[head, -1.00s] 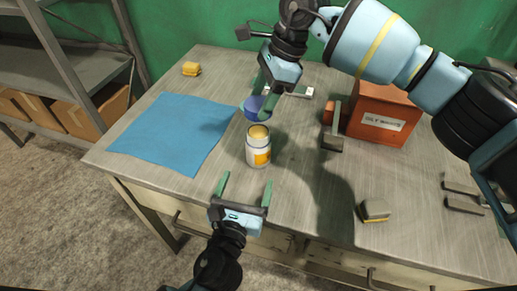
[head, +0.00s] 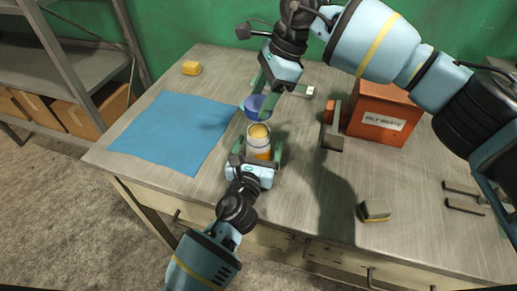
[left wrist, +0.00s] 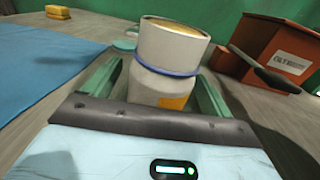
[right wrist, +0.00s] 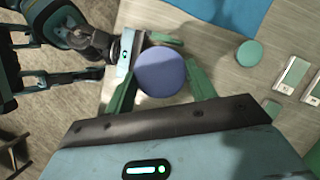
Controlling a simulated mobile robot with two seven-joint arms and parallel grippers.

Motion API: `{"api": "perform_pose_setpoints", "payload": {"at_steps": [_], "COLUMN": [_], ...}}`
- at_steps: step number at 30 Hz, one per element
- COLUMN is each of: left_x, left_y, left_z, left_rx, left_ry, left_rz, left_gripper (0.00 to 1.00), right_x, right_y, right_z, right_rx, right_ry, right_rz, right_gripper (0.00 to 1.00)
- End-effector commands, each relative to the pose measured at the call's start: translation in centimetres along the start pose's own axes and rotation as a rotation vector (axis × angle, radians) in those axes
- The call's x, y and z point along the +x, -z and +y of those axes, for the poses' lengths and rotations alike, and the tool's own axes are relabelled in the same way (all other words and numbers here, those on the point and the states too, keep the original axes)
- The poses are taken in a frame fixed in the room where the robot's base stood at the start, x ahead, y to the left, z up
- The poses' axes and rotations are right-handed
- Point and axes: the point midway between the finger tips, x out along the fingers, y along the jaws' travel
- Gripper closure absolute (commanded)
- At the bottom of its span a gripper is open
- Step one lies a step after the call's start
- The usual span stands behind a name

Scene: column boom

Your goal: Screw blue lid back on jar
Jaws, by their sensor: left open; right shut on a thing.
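The white jar (head: 258,142) stands upright on the workbench, its top open and pale yellow inside, with an orange-yellow label. It also shows in the left wrist view (left wrist: 170,65), with a thin blue ring around its neck. My left gripper (head: 262,157) is open, its fingers on either side of the jar. My right gripper (head: 262,98) is shut on the blue lid (head: 257,106) and holds it just above and slightly behind the jar mouth, apart from it. In the right wrist view the lid (right wrist: 160,72) sits between the fingers and hides the jar.
A blue mat (head: 172,132) lies at left, with a yellow sponge (head: 191,68) behind it. An orange-red box (head: 383,112) stands to the right, a dark-handled tool (head: 333,130) beside it. Another block (head: 375,210) lies near the front edge.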

Motion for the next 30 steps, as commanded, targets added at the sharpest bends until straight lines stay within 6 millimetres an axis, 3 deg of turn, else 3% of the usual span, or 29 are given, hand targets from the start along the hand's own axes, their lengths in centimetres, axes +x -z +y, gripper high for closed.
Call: {"api": "perform_pose_setpoints", "payload": {"at_steps": [9, 24, 30], "left_x": [0.16, 0.13, 0.13], "left_y": [-0.04, -0.03, -0.02], "left_z": [-0.02, -0.03, -0.04], "left_rx": [0.000, 0.000, 0.000], "left_ry": [0.000, 0.001, 0.001], "left_rz": [-0.001, -0.001, -0.001], "left_gripper": [0.16, 0.81, 0.82], "right_x": [0.00, 0.00, 0.80], "right_y": [-0.01, -0.01, 0.33], "right_z": [0.00, 0.00, 0.01], "right_rx": [0.000, 0.000, 0.001], "right_ry": [0.000, 0.000, -0.002], "right_rz": [0.000, 0.000, -0.001], "right_gripper": [0.66, 0.66, 0.66]}}
